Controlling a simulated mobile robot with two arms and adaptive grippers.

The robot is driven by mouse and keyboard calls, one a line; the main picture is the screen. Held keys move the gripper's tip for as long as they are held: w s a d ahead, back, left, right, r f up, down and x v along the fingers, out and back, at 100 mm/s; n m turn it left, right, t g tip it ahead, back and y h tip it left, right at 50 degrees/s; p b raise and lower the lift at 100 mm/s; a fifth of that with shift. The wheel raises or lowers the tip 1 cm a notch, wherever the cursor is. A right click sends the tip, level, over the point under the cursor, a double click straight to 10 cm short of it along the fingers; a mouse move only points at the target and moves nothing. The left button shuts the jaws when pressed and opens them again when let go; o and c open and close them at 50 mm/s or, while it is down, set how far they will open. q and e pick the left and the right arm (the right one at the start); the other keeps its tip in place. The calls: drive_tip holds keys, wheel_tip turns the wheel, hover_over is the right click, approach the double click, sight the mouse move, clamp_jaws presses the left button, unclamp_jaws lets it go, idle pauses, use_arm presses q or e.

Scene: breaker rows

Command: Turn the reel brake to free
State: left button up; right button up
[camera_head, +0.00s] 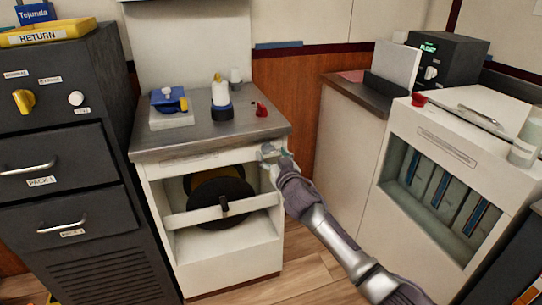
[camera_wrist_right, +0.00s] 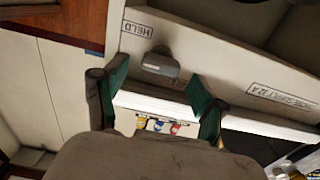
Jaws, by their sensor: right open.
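A grey rounded knob or lever (camera_wrist_right: 160,64), likely the reel brake, sits on a pale panel beside a label reading HELD (camera_wrist_right: 137,29). In the right wrist view the label is upside down. My right gripper (camera_wrist_right: 157,88) is open, with one green-padded finger on each side of the knob in the picture; I cannot tell whether they touch it. In the head view my right gripper (camera_head: 270,153) is at the upper right front corner of the white reel cabinet (camera_head: 225,265) and hides the knob. A dark reel (camera_head: 215,188) sits inside behind a white bar. My left gripper is not in view.
The steel cabinet top (camera_head: 205,135) holds a blue item, a white bottle (camera_head: 221,93) and a small red item (camera_head: 261,109). A dark drawer cabinet (camera_head: 80,110) stands left, a white machine (camera_head: 455,150) right. Wooden floor shows between.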

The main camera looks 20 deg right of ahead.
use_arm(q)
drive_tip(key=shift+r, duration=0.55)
use_arm(e)
drive_tip(key=shift+w, duration=0.75)
drive_tip(key=shift+c, duration=0.2)
drive_tip(key=c, duration=1.1)
